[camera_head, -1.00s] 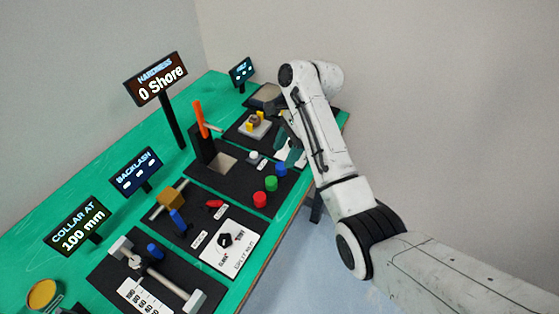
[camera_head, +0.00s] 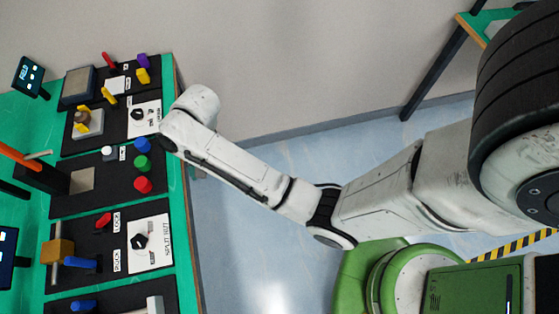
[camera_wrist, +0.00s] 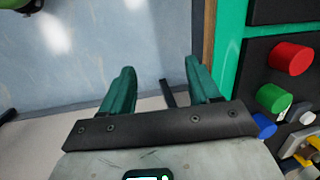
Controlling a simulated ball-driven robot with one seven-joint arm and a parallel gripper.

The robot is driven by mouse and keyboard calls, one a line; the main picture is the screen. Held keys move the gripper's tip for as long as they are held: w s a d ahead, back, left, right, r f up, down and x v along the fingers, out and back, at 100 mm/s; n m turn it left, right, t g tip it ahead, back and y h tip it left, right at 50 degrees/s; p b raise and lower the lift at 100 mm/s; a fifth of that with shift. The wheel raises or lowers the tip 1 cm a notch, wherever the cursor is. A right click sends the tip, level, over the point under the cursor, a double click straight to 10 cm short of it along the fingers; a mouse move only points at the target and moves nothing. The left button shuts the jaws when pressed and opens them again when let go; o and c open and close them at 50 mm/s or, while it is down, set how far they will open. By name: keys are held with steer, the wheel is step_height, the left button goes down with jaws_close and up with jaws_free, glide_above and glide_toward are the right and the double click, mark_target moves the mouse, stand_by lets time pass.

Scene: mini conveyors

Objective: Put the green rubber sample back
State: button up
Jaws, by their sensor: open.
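The green rubber sample (camera_head: 142,163) is a short green cylinder on a black panel of the green table, in a row between the red sample (camera_head: 143,184) and the blue sample (camera_head: 141,146). In the wrist view the green sample (camera_wrist: 272,98) is at the right, also between the red and blue ones. My gripper (camera_wrist: 160,82) is open, with nothing between its teal fingers. It is off to the side of the samples, past the table's edge and over the floor. In the head view my arm hides the gripper.
The samples' panel also has a grey square plate (camera_head: 81,180) and an orange lever (camera_head: 20,157). Neighbouring panels hold a split-nut dial (camera_head: 139,241), a blue handle (camera_head: 80,263) and small coloured knobs. Open floor (camera_head: 260,240) lies beside the table.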

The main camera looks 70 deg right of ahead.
steer(key=s+d+n+h, duration=0.2)
steer(key=s+n, duration=0.7)
steer(key=s, duration=1.1)
steer(key=shift+s+d+r+h, duration=0.3)
steer(key=shift+s+d+h, duration=0.1)
steer(key=shift+d, duration=0.1)
steer(key=shift+c, duration=0.2)
stand_by(0.5)
